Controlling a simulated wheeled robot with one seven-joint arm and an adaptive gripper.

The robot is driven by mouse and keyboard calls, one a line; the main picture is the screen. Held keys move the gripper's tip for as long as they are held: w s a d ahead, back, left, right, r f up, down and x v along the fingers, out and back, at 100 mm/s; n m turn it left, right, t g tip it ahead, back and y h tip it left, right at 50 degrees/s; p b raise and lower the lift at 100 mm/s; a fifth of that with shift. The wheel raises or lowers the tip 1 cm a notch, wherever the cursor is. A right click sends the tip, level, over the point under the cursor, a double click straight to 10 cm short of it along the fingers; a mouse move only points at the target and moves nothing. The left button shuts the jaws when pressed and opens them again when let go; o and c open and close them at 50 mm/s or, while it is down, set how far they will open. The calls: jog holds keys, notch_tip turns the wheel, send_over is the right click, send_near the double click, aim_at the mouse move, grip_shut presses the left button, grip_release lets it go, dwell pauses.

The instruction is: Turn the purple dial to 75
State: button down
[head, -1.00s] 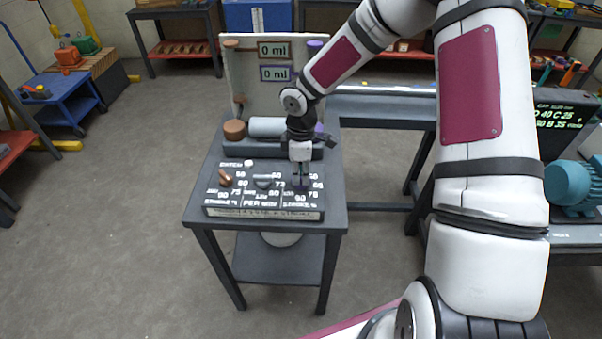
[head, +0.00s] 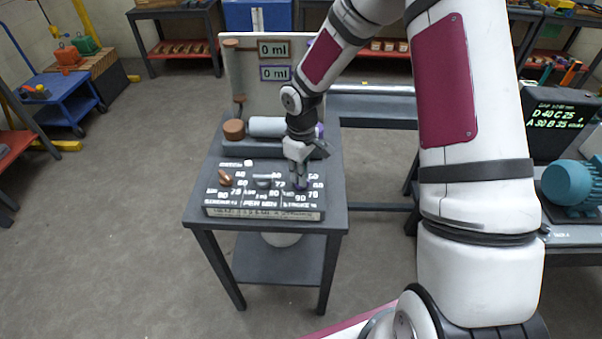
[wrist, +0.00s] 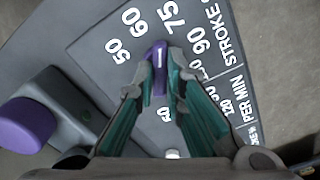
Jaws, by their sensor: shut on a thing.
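The purple dial (wrist: 158,58) sits on the dark panel in the wrist view, with a white line on its top. The line points up the picture, roughly between the printed 60 and 75. My gripper (wrist: 160,82) has its fingers closed on either side of the dial. In the head view my gripper (head: 301,182) reaches down to the right part of the dark control panel (head: 262,214), where the fingers mostly hide the dial. The printed numbers 50, 60, 75 and 90 run around the dial in the wrist view.
A copper knob (head: 225,178) and a grey knob (head: 263,182) stand left of my gripper on the panel. Behind are a pale cylinder (head: 266,127) and an upright board with two "0 ml" displays (head: 273,50). A purple cylinder end (wrist: 28,125) shows at left in the wrist view.

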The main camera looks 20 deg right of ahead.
jog(key=shift+m, duration=1.3)
jog(key=c, duration=1.7)
grip_release()
jog(key=shift+o, duration=0.2)
notch_tip(320, 180, up, 12)
